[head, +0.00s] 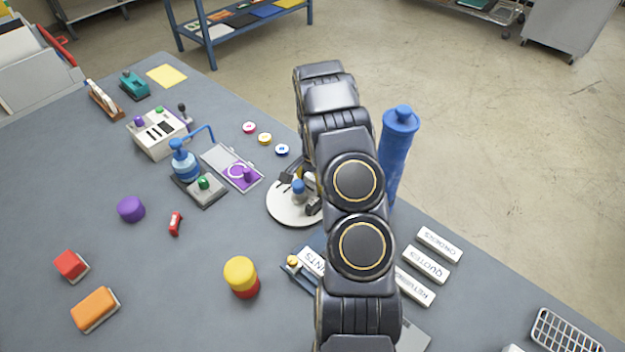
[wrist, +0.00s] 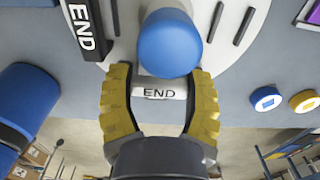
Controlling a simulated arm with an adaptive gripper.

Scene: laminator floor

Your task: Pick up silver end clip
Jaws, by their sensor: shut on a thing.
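The silver end clip (wrist: 160,93) is a pale block marked "END". It sits between the yellow fingers of my gripper (wrist: 160,80) in the wrist view, and the gripper is shut on it. A large blue knob (wrist: 170,42) stands directly beyond the clip and hides part of it. A dark bar marked "END" (wrist: 84,30) lies to the upper left. All this is at the round white plate (head: 284,209). In the head view my arm hides the clip and most of the gripper. I cannot tell whether the clip is clear of the plate.
A tall blue roll (head: 397,150) stands just right of my arm. White labelled blocks (head: 426,264) lie near the right table edge. A purple press plate (head: 240,172) and blue-handled press (head: 186,163) stand left of the plate. A yellow-and-red cylinder (head: 241,277) stands nearer.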

